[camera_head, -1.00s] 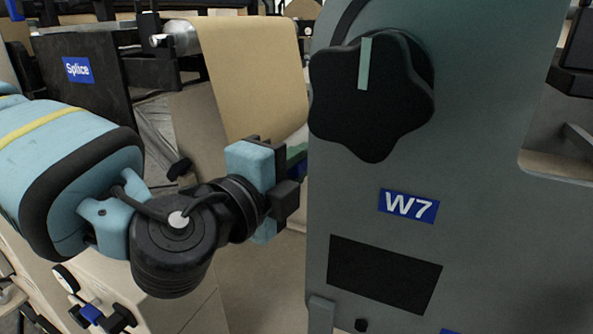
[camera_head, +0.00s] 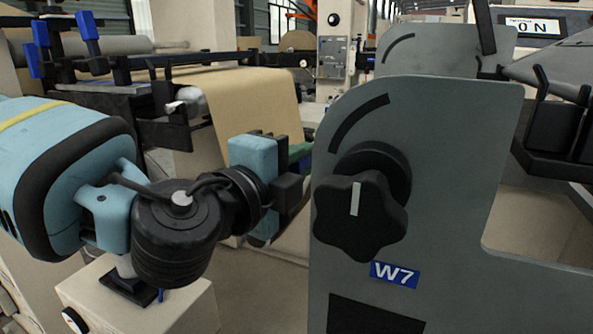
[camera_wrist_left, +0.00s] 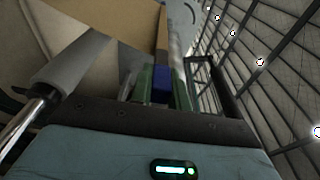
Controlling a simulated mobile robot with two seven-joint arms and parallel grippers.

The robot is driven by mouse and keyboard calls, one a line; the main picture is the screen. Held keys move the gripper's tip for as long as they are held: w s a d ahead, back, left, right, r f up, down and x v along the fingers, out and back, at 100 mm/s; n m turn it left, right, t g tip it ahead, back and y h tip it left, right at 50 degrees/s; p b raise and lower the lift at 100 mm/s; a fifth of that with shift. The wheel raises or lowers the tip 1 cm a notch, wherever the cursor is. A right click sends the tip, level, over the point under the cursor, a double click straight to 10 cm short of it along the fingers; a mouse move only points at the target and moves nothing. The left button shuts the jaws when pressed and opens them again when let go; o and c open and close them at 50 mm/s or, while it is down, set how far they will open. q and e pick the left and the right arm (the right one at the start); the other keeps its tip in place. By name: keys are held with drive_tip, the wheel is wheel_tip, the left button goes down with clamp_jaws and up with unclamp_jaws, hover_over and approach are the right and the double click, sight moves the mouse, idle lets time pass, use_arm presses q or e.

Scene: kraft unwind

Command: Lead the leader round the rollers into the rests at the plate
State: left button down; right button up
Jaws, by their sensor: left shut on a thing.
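The leader is the end of a brown kraft web (camera_head: 255,105), which comes over a roller (camera_head: 188,98) and hangs down behind my left gripper (camera_head: 292,175). The gripper is shut on the leader; its fingertips are partly hidden behind the black finger blocks. In the left wrist view, a blue piece (camera_wrist_left: 161,86) sits between the green finger pads (camera_wrist_left: 180,92), and the brown web (camera_wrist_left: 125,22) runs above. A grey roller (camera_wrist_left: 70,60) is at left there. The grey plate (camera_head: 450,170) marked W7 stands just right of the gripper. The rests cannot be made out. My right gripper is not in view.
A black star knob (camera_head: 360,215) sticks out from the plate close to my gripper. A dark frame with blue clamps (camera_head: 88,28) stands at back left. A pale box (camera_head: 150,305) is below my arm. Black brackets (camera_head: 555,125) are at right.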

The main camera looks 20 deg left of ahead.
use_arm(q)
wheel_tip(320, 180, up, 3)
drive_tip(key=shift+f+p, duration=0.1)
drive_tip(key=shift+p, duration=0.5)
drive_tip(key=shift+r+p, duration=0.85)
drive_tip(key=shift+r, duration=0.75)
drive_tip(key=shift+d+r+p, duration=0.1)
drive_tip(key=shift+r+p, duration=0.95)
drive_tip(key=shift+r, duration=0.9)
wheel_tip(320, 180, up, 8)
drive_tip(key=p, duration=0.4)
drive_tip(key=shift+f, duration=0.2)
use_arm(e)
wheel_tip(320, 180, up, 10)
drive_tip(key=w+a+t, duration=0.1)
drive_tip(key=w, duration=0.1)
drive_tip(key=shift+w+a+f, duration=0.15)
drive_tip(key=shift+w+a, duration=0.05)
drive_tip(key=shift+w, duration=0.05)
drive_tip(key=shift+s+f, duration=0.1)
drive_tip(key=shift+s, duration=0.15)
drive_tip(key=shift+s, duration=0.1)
